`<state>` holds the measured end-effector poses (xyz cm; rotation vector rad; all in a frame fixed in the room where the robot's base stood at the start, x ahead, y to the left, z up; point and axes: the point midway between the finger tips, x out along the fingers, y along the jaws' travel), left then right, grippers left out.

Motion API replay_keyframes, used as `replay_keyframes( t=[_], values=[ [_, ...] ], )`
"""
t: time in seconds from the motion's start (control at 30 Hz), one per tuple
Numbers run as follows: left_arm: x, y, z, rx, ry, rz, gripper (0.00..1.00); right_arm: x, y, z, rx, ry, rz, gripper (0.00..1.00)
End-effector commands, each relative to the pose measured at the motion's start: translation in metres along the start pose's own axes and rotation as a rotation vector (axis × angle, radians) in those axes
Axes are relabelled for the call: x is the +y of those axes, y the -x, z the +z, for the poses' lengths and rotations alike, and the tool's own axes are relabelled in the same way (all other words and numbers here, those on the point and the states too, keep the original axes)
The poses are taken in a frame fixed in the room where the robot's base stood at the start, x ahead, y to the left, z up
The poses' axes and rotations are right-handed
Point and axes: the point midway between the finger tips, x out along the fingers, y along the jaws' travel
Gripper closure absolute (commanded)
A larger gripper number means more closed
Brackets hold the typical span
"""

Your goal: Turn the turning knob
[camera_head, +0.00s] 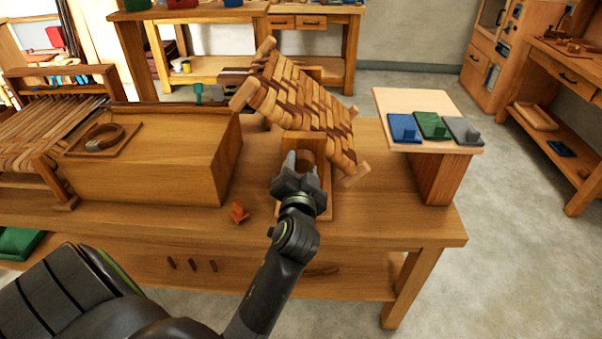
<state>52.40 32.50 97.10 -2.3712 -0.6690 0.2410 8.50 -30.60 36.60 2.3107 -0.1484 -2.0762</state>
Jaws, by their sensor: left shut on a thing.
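The turning knob (307,158) is a round wooden piece at the front of a wooden stand below a woven bark seat. My left gripper (301,160) reaches up to it from below, with its grey fingers shut on it. The fingers and wrist hide part of the knob, so its turn angle cannot be told. The woven seat (300,97) is a tilted panel of light and dark strips between wooden rails, above and behind the gripper. My right gripper is not in view.
A large wooden box (150,165) stands left on the workbench (400,225). A small orange-brown piece (238,212) lies near the front. At right, a pale raised board (402,101) carries blue, green and grey pieces. The bench's front right is clear.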

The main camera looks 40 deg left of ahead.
Motion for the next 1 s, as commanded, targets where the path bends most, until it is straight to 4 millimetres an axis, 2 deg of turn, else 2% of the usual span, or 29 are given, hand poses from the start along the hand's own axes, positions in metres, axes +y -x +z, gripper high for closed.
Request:
replay_keyframes(
  t=[0.1, 0.5, 1.0],
  values=[
    [0.002, 0.000, 0.001, 0.004, 0.112, -0.002, 0.78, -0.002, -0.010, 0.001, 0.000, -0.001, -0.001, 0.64],
    [0.003, 0.000, 0.000, 0.003, 0.467, -0.001, 0.78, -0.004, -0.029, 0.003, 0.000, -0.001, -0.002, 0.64],
    [0.003, 0.000, -0.002, 0.003, 0.691, 0.000, 0.78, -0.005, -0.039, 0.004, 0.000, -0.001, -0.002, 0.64]
  ],
)
